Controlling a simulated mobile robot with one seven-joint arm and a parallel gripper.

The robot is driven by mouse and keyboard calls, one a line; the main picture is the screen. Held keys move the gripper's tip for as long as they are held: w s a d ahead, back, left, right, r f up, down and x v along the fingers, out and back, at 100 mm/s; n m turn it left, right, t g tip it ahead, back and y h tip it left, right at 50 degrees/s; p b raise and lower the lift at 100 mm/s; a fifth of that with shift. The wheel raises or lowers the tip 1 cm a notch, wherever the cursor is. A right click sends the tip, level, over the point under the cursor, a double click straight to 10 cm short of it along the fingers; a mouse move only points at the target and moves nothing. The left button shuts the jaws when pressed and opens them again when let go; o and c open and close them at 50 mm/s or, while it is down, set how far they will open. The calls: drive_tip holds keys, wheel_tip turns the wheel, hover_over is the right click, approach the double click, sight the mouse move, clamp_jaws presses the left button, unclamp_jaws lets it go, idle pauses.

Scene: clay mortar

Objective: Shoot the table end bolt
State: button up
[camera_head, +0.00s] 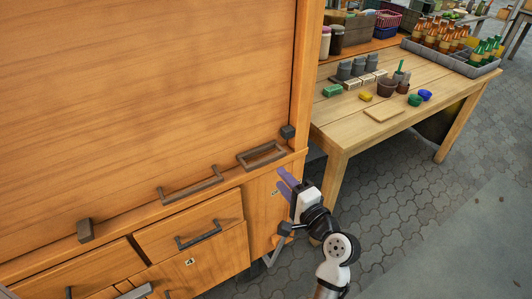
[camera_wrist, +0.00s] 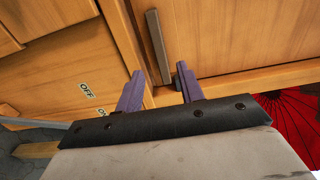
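A small dark block (camera_head: 288,131), which looks like the table end bolt, sits at the lower right corner of the big wooden panel (camera_head: 150,100). A similar block (camera_head: 86,230) sits at the panel's lower left. My gripper (camera_head: 281,180) has purple fingers and is in front of the cabinet's right end, below the right block in the picture. In the wrist view its fingers (camera_wrist: 160,78) are apart with nothing held between them. A grey bar (camera_wrist: 157,47) lies beyond the gap. A small dark piece (camera_wrist: 180,70) shows beside the right fingertip; whether they touch is unclear.
Grey handles (camera_head: 192,190) and a rectangular frame handle (camera_head: 262,153) are at the panel's lower edge. Drawers (camera_head: 190,222) are below. A wooden table (camera_head: 335,135) with cups, blocks and a bottle crate (camera_head: 450,58) stands right. Paved floor right of my arm is clear.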

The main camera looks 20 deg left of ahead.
sight(268, 162)
drive_tip(key=p+x, duration=0.2)
drive_tip(key=x, duration=0.9)
drive_tip(key=shift+p, duration=0.3)
drive_tip(key=shift+w, duration=0.1)
clamp_jaws()
drive_tip(key=shift+d, duration=0.1)
